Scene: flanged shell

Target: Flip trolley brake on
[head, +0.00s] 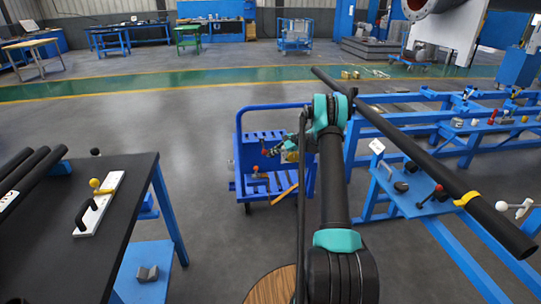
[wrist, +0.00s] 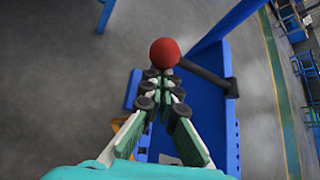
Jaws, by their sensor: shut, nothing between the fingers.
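The blue trolley (head: 270,135) stands on the floor in the middle of the head view, partly hidden by my arm. In the head view my gripper is small and partly hidden behind my arm.
A black-topped table (head: 75,235) with a white plate and handle (head: 98,205) stands at the left. A blue frame (head: 400,160) carrying a long black pipe (head: 430,170) stands at the right. Grey floor (head: 205,200) lies open between the table and the trolley.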

